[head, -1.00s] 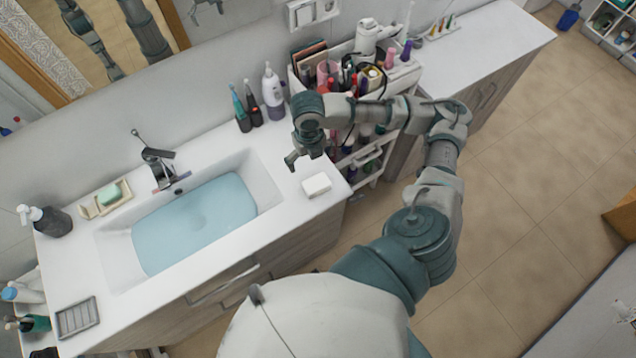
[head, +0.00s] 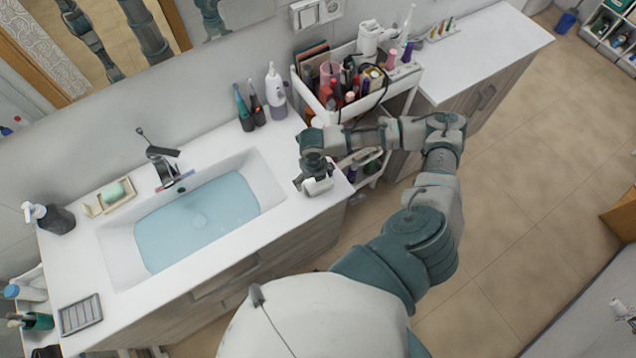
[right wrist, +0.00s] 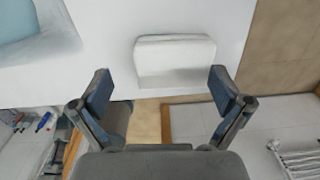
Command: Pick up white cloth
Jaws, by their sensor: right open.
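The white cloth is a small folded block on the right front part of the white sink counter. In the head view the cloth (head: 318,186) is partly hidden under my right gripper (head: 314,182). In the right wrist view the cloth (right wrist: 175,60) lies ahead of and between the two open fingers of my right gripper (right wrist: 160,92). A gap shows on either side of it, and neither finger seems to touch it. My left gripper is not in view.
The sink basin (head: 198,222) is left of the cloth. Toothbrushes and a white bottle (head: 275,88) stand behind it by the wall. A full cosmetics cart (head: 345,110) stands just right of the counter, close to my right arm. The counter's front edge is near the cloth.

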